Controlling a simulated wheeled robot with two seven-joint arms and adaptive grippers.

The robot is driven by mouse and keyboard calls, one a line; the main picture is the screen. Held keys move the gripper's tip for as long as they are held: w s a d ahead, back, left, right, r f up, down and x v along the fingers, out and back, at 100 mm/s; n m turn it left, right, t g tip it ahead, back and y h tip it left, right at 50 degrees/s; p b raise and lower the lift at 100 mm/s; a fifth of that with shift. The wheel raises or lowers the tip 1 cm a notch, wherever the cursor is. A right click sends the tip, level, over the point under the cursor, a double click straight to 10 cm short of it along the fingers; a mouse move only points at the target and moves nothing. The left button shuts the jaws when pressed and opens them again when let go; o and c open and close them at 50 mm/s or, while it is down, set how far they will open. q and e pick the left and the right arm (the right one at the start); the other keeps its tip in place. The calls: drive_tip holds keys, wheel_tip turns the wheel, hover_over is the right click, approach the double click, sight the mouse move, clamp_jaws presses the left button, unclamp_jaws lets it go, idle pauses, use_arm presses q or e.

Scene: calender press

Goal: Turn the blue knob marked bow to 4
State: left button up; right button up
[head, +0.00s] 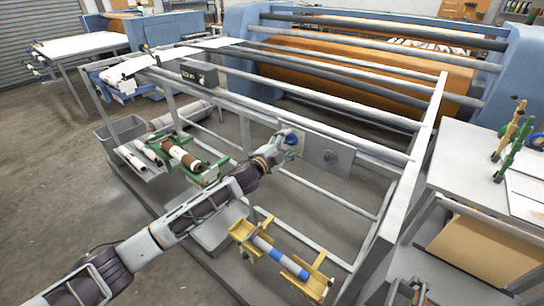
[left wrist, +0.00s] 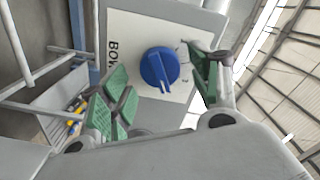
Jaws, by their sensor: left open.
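The blue knob (left wrist: 160,67) sits on a pale label plate (left wrist: 131,35) that reads BOW, turned sideways in the left wrist view. A ridge on the knob points towards the bottom of that view. Small marks stand around the knob, too small to read. My left gripper (left wrist: 158,80) is open, with one green-padded finger on each side of the knob; I see gaps between pads and knob. In the head view the knob (head: 291,138) shows beside my left gripper (head: 288,148), which partly hides the plate. A grey part at the bottom right edge may be my right gripper (head: 409,292).
A long grey side bar (head: 400,190) runs on the right. Below are a yellow roller stand (head: 270,255) and a green stand (head: 200,168). A white table (head: 470,165) stands right.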

use_arm(q)
drive_tip(key=v, duration=1.1)
idle(0.3)
drive_tip(key=shift+s, duration=0.1)
drive_tip(key=shift+a+f, duration=0.1)
idle(0.3)
